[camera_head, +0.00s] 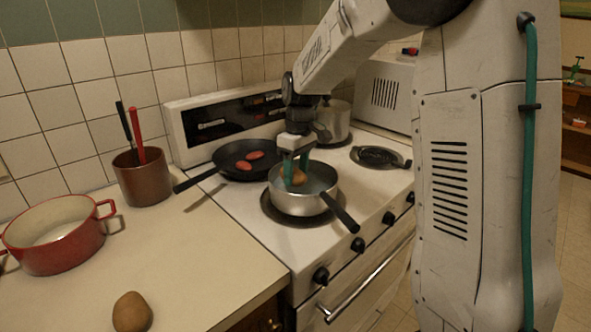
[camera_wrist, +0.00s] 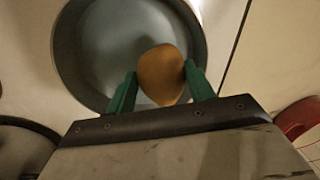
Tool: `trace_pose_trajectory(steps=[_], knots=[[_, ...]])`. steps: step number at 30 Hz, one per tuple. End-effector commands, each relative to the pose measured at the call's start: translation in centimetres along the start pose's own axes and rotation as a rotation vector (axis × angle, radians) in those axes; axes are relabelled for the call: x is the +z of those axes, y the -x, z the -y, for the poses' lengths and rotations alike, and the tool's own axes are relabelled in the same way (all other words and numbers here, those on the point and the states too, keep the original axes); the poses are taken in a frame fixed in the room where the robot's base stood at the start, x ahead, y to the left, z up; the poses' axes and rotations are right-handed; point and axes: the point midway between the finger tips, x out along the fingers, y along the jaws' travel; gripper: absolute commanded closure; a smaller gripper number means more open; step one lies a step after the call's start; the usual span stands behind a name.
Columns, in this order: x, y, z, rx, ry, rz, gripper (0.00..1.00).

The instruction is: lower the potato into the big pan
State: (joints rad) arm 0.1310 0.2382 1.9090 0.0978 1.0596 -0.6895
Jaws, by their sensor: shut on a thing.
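My gripper (camera_head: 297,165) has green fingers pointing down, shut on a brown potato (camera_head: 299,178). The potato shows between the fingertips in the wrist view (camera_wrist: 161,75). It is over the opening of a silver pan (camera_head: 303,203) with a black handle, on the front left burner. In the wrist view the pan's grey interior (camera_wrist: 110,45) lies behind the potato, which is right of and below the pan's middle. I cannot tell whether the potato touches the pan's bottom. Which pan is the big one is not plain.
A black frying pan (camera_head: 228,165) with two red items sits behind left. A red pot (camera_head: 60,250), a utensil crock (camera_head: 143,182) and another potato (camera_head: 132,313) are on the left counter.

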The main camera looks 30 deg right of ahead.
Motion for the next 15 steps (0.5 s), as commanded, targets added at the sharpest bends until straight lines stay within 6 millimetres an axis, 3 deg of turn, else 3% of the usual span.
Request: trace_pose_trajectory(steps=[15], knots=[[0.00,-0.78,-0.08,0.000,0.000,0.000,0.74]])
